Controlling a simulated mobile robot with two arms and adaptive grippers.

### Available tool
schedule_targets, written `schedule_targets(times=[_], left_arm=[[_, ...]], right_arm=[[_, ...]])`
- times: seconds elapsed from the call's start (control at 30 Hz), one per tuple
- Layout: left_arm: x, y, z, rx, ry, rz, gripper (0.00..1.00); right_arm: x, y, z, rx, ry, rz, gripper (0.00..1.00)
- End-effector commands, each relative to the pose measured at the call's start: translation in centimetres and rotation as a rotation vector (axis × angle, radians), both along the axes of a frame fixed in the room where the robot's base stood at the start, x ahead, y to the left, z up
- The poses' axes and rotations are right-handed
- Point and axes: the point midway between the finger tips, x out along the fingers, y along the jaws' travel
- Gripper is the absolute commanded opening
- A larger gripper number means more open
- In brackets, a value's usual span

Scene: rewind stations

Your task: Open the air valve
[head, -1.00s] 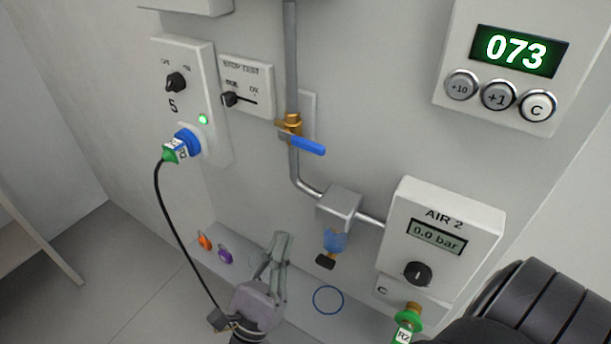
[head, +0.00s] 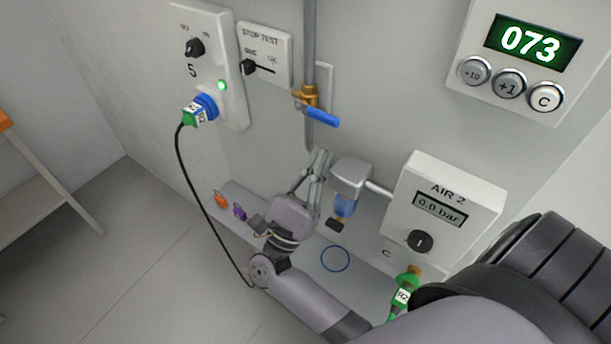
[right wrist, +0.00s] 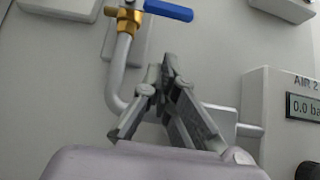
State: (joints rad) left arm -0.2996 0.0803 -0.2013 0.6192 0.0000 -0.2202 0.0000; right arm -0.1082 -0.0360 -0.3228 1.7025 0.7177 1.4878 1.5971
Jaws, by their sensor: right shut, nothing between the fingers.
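The air valve is a brass body (head: 307,96) on a grey vertical pipe, with a blue lever handle (head: 322,117) lying across the pipe and pointing right and slightly down. In the right wrist view the blue handle (right wrist: 168,10) shows at the top, beside the brass body (right wrist: 128,18). My right gripper (head: 322,155) is shut and empty, pointing up, below the handle and apart from it. My left gripper is not in view.
The filter unit (head: 350,176) is just right of my gripper. The AIR 2 box (head: 449,203) reads 0.0 bar. A blue plug (head: 205,105) with a hanging black cable is at the left. A counter panel (head: 525,50) reads 073. Orange (head: 221,199) and purple (head: 239,212) items sit on the ledge.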

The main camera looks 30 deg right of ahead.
Motion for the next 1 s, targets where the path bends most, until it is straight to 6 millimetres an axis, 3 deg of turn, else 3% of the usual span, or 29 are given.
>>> schedule_targets(times=[0.1,0.3,1.0], left_arm=[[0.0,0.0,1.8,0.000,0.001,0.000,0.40],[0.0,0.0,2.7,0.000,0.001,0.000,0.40],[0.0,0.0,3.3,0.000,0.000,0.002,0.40]], right_arm=[[0.1,-0.3,2.5,0.001,-0.002,0.001,0.00],[0.1,-0.3,4.1,0.000,-0.001,0.001,0.00],[-0.1,-0.4,4.6,-0.018,0.042,0.001,0.00]])
